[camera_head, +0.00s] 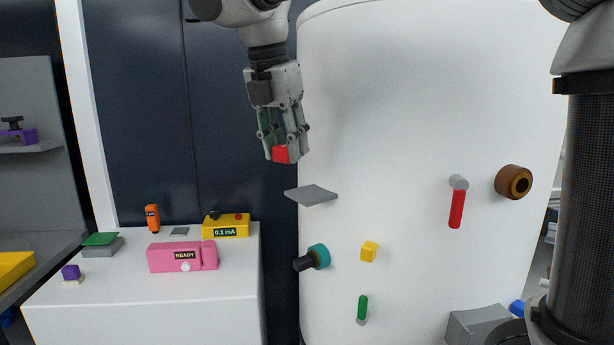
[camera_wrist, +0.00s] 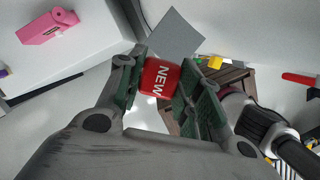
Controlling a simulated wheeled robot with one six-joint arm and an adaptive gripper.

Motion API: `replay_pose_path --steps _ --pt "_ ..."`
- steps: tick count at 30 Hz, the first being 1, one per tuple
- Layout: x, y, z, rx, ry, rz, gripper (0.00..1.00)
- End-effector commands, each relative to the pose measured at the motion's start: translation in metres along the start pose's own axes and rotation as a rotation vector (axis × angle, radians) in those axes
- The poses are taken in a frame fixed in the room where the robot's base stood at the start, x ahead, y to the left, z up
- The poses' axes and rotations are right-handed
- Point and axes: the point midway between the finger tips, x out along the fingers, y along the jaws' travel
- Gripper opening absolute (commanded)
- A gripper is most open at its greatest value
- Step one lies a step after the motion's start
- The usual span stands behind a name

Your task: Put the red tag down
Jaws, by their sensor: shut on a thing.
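The red tag (camera_wrist: 160,78) is between the two fingers of my gripper (camera_wrist: 165,85), and the word "NEW" shows on it in the wrist view. In the head view the tag (camera_head: 281,154) sits at the tips of my gripper (camera_head: 284,150), which points down and is shut on it. The tag is held in the air, above and to the left of a small grey shelf plate (camera_head: 311,195) by the white tank (camera_head: 400,130). In the wrist view the grey plate (camera_wrist: 174,33) shows just beyond the tag. No contact between tag and plate shows.
A teal-ringed black knob (camera_head: 312,258), a yellow block (camera_head: 369,251), a green handle (camera_head: 363,307), a red handle (camera_head: 457,207) and a brown ring (camera_head: 513,182) stick out from the tank. A white bench (camera_head: 150,295) at left holds a pink device (camera_head: 175,257) and a yellow meter (camera_head: 227,224).

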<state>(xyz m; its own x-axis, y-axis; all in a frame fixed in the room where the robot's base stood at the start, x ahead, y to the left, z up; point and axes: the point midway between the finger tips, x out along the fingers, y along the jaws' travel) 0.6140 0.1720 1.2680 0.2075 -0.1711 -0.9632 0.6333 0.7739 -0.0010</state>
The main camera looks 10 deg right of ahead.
Motion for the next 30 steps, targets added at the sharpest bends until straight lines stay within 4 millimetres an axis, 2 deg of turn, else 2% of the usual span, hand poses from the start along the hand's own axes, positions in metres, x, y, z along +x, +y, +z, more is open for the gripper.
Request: replay_pose_path --steps 1,6,10,16,22,30 --pt "0.003 -0.005 0.012 0.006 0.000 -0.001 0.19" --pt "0.012 -0.018 0.041 0.005 0.000 -0.001 0.19" --pt "0.031 -0.018 0.035 -0.001 0.000 -0.003 0.19" --pt "0.047 -0.017 0.030 -0.001 0.000 -0.001 0.19" --pt "0.075 -0.018 0.023 0.000 0.000 -0.002 0.19" --pt "0.080 -0.018 0.024 0.000 0.000 0.001 0.19"
